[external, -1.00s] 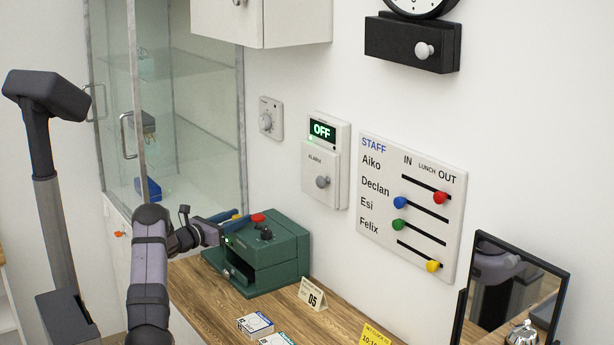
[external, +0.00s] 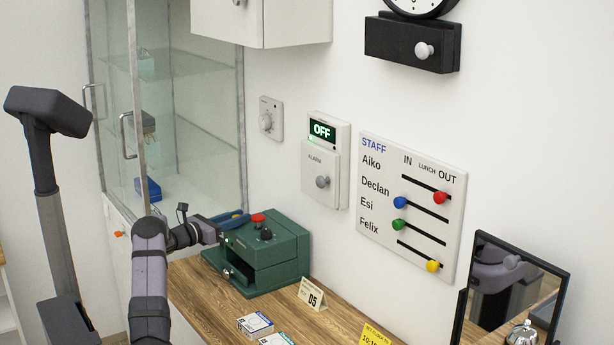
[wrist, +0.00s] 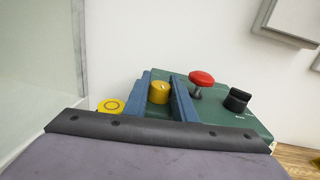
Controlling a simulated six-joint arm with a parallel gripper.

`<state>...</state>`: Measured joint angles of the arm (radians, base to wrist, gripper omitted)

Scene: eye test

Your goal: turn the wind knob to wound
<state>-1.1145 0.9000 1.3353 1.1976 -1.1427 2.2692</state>
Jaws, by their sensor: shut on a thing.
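A green box (external: 275,265) stands on the wooden counter against the wall. In the wrist view its top (wrist: 215,108) carries a yellow knob (wrist: 159,92), a red mushroom button (wrist: 201,80) and a black knob (wrist: 237,98). I cannot read a label naming the wind knob. My gripper (wrist: 160,98) has its blue fingers on either side of the yellow knob and is shut on it. In the external view my gripper (external: 232,220) is at the box's upper left, and the yellow knob is hidden there. The red button (external: 258,218) and black knob (external: 266,233) lie to its right.
A glass cabinet (external: 180,130) stands close behind my gripper. The alarm panel (external: 325,170) and staff board (external: 412,205) hang on the wall. A "05" card (external: 313,295) and small boxes (external: 255,324) are on the counter.

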